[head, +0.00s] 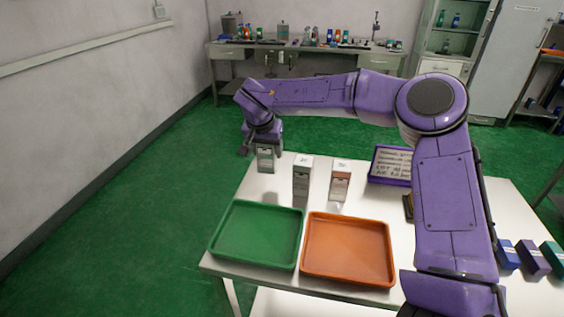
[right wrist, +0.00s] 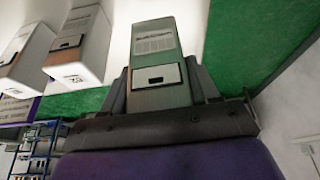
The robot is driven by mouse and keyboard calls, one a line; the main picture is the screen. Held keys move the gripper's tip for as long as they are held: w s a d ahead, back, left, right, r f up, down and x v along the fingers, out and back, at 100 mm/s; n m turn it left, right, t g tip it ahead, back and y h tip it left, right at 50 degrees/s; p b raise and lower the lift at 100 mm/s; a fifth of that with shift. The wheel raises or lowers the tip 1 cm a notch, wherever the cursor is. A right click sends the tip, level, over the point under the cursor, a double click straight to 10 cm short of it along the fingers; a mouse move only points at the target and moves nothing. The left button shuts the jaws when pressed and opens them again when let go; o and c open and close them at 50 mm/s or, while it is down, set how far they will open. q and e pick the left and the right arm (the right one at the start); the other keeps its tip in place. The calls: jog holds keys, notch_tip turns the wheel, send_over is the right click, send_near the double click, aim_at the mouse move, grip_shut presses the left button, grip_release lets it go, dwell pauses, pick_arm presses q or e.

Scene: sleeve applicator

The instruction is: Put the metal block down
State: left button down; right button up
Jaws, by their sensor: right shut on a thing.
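The grey metal block (head: 265,159), with a label and a small dark-marked panel, is at the back left corner of the white table (head: 400,215). My right gripper (head: 264,143) is shut on the block from above. In the right wrist view the block (right wrist: 155,65) sits between the two fingers (right wrist: 158,90) and looks upright against the tabletop. I cannot tell whether its base touches the table. My left gripper is not in view.
Two white-topped boxes, a grey one (head: 302,182) and a brown-fronted one (head: 340,182), stand right of the block. A green tray (head: 255,262) and an orange tray (head: 347,276) lie in front. A purple-framed sign (head: 388,165) is behind. Green floor lies beyond the table's left edge.

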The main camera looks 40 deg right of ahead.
aim_at(267, 167)
notch_tip(267, 167, down, 6)
jog(key=shift+w+f, duration=0.1)
jog(key=shift+f, duration=0.05)
jog(key=o, duration=1.4)
jog(key=shift+f, duration=0.1)
jog(key=v, duration=1.2)
